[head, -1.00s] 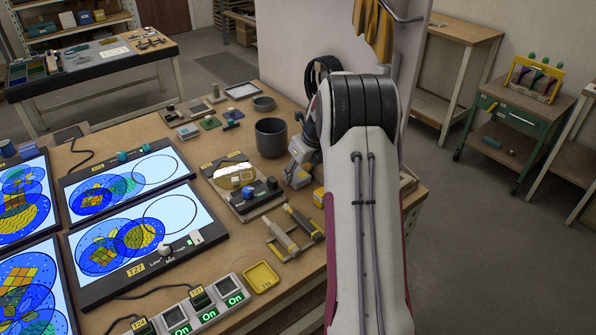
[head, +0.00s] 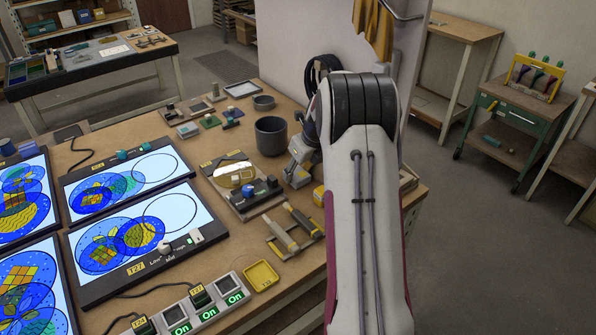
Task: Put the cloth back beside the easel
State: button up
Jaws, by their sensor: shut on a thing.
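My gripper (head: 297,175) is low over the bench, just right of the black tray, with its wrist largely behind my arm. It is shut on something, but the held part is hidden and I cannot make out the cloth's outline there. A small yellow patch (head: 318,195) shows beside it; I cannot tell whether it is cloth. The lit panel marked T27 (head: 140,235), with blue and yellow circle patterns, lies to the left. No part in view is clearly an easel.
A dark cup (head: 271,136) stands behind my gripper. A yellow dish (head: 261,275) and switches (head: 205,305) are at the front edge. Yellow fabric (head: 372,32) hangs on the partition.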

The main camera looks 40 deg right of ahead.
jog(key=shift+f, duration=0.2)
dwell(0.4)
jog(key=o, duration=1)
jog(key=shift+r, duration=0.1)
jog(key=shift+v, duration=5.9)
jog(key=shift+n, duration=0.3)
